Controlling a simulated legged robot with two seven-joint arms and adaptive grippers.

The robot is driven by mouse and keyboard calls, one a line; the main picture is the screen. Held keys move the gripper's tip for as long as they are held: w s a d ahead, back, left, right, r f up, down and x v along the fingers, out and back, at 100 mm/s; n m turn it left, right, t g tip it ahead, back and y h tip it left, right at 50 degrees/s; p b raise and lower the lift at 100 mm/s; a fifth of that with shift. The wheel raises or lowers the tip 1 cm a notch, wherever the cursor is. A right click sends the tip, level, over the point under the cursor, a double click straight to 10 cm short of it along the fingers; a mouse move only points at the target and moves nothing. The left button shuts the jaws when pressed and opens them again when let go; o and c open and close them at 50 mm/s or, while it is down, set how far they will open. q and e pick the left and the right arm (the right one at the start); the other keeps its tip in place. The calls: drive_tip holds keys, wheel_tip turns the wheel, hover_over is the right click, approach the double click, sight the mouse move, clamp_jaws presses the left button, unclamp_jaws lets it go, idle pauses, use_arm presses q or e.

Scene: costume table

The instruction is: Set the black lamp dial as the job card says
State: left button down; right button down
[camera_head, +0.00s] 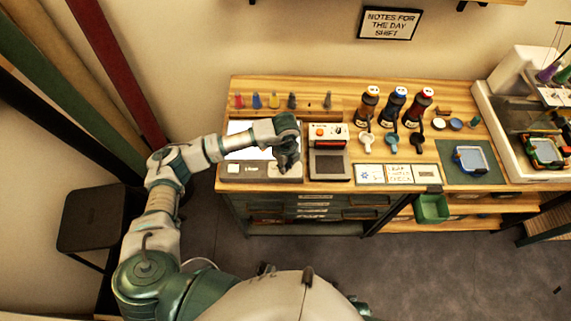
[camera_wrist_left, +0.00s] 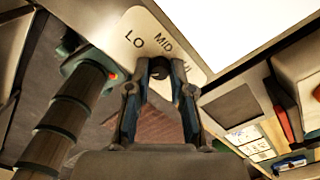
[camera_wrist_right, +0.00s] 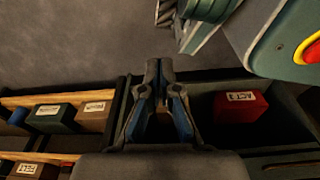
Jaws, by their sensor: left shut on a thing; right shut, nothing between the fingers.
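The light box (camera_head: 232,151) with a bright white top stands at the left of the table. Its pale front panel (camera_wrist_left: 125,40) reads LO, MID and a partly hidden HI in the left wrist view. My left gripper (camera_wrist_left: 160,72) is shut on the black lamp dial (camera_wrist_left: 160,64), below MID. The dial's pointer cannot be made out. In the head view my left gripper (camera_head: 288,160) hides the dial. A row of small cards (camera_head: 398,174) lies at the table's front; their writing is too small to read surely. My right gripper (camera_wrist_right: 152,68) is shut and empty, above an open drawer.
A device with a red bar (camera_head: 328,143) stands right of the light box. Bottles (camera_head: 396,100) stand behind the cards. Drawers sit under the table; a red box (camera_wrist_right: 240,106) lies in one.

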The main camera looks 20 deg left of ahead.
use_arm(q)
drive_tip(key=shift+a, duration=0.1)
drive_tip(key=shift+m, duration=1)
drive_tip(key=m+b, duration=0.1)
drive_tip(key=m, duration=0.2)
drive_tip(key=shift+w+m, duration=0.1)
drive_tip(key=shift+m, duration=0.6)
drive_tip(key=m+b, duration=0.1)
drive_tip(key=m, duration=0.2)
drive_tip(key=shift+r+m, duration=0.1)
drive_tip(key=shift+m, duration=1.1)
use_arm(e)
drive_tip(key=w+r, duration=0.4)
drive_tip(key=r, duration=0.1)
drive_tip(key=shift+a, duration=0.45)
use_arm(q)
drive_tip(key=c, duration=1)
unclamp_jaws()
drive_tip(key=shift+w, duration=0.1)
use_arm(e)
drive_tip(key=shift+w, duration=0.1)
